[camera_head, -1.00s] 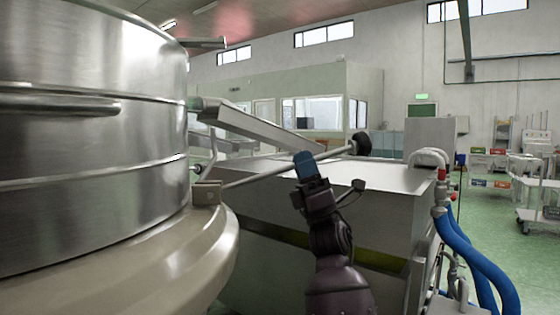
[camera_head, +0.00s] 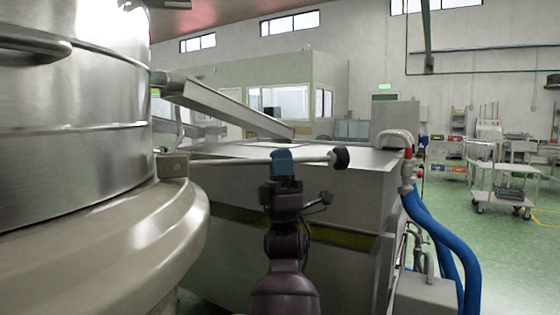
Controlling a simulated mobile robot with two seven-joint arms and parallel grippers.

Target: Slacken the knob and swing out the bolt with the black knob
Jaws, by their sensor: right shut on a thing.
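The bolt (camera_head: 228,161) is a long pale rod that sticks out to the right from a small bracket (camera_head: 172,165) on the rim of the steel vessel (camera_head: 70,110). It lies nearly level. The black knob (camera_head: 340,158) sits at its right, free end. My right gripper (camera_head: 283,160), with blue fingertips, comes up from below and is shut on the rod, a short way left of the knob. The fingers hide the part of the rod between them. My left gripper is not in view.
A large grey machine box (camera_head: 350,180) stands behind and right of my right arm. Blue hoses (camera_head: 440,245) hang at its right side. A grey chute (camera_head: 228,108) slopes down behind the bolt. Carts (camera_head: 495,180) stand on open green floor (camera_head: 515,240) at the far right.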

